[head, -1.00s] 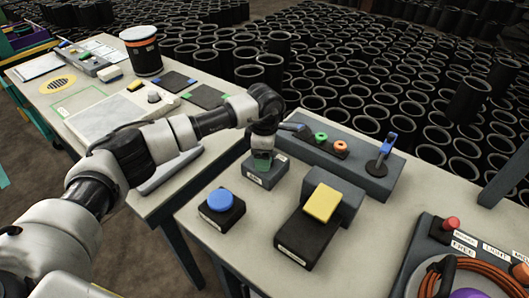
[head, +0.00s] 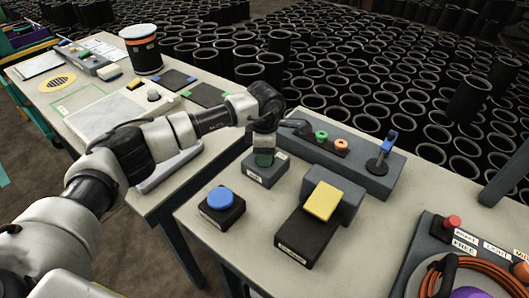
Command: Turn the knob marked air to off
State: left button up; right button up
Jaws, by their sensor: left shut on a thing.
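A small grey box (head: 262,176) with a white label on its front stands on the near table. A green knob (head: 263,158) sits on its top; the label is too small to read, so I cannot tell whether it says air. My left gripper (head: 264,150) points down from above and is shut on the green knob, hiding most of it. The knob's pointer direction is hidden. My right gripper is not in view.
Left of the box is a blue push button (head: 220,199). To its right is a yellow pedal (head: 323,201) on a dark base. Behind runs a grey panel (head: 370,180) with green and orange buttons and a blue-handled lever (head: 388,144). A red button (head: 452,222) stands at right.

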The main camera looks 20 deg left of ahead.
pick_arm(q)
jog(key=n+b, duration=0.1)
jog(key=n, duration=0.9)
jog(key=shift+r+n, duration=0.1)
jog(key=shift+n, duration=0.2)
dwell(0.4)
jog(key=o, duration=0.9)
notch_tip(320, 180, up, 11)
jog(key=shift+f+b, duration=0.15)
jog(key=shift+b, duration=0.65)
jog(key=shift+f, duration=0.1)
